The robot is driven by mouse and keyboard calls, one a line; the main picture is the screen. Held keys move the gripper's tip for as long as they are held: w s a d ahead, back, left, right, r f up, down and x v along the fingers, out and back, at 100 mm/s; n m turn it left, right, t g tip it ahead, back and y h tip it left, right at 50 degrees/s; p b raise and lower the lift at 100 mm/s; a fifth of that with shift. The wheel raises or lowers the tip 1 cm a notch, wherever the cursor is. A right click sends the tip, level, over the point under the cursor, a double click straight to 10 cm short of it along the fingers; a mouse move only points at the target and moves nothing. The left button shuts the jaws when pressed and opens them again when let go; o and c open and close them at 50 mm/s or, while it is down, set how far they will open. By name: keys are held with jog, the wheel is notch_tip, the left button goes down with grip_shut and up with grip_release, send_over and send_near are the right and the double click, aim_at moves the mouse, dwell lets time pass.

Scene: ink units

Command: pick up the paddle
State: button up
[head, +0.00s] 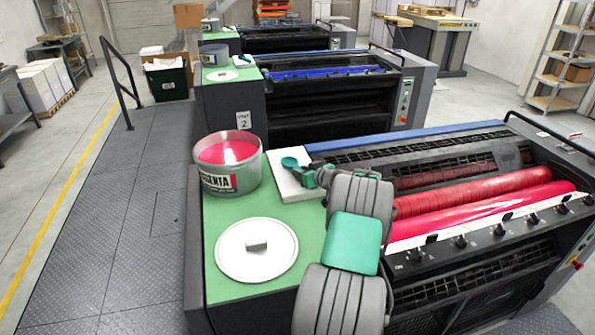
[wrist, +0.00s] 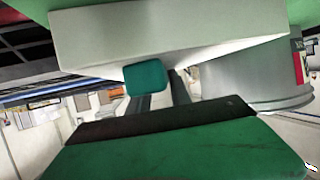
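The teal paddle (head: 290,163) lies on a white block (head: 285,187) beside the magenta ink tub; its rounded end shows in the head view and the rest is hidden by my gripper. My gripper (head: 308,178) is close against the paddle's right side, low by the block. In the wrist view the paddle's teal end (wrist: 146,78) appears in front of the fingertips, over one dark finger, with the white block (wrist: 170,35) above it. The two fingers stand apart with a light gap between them, and nothing is clearly held.
An open magenta ink tub (head: 228,165) stands left of the block, its grey side also in the wrist view (wrist: 240,75). A round white lid (head: 257,250) lies on the green top (head: 222,275). Red press rollers (head: 480,205) are to the right. The walkway at left is clear.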

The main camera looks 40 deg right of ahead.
grip_shut()
dwell(0.5)
jog(key=shift+r+b, duration=0.3)
jog(key=shift+b, duration=0.1)
jog(key=r, duration=0.1)
jog(key=b, duration=0.1)
jog(key=r+b, duration=0.1)
jog(key=shift+s+d+r, duration=0.2)
jog(key=shift+s+r, duration=0.05)
jog(key=shift+r, duration=0.1)
jog(key=s+d+r+b, duration=0.4)
jog(key=s+d+r, duration=0.2)
jog(key=s+r, duration=0.3)
jog(key=s, duration=0.3)
jog(key=shift+r, duration=0.35)
jog(key=shift+c, duration=0.2)
grip_release()
grip_shut()
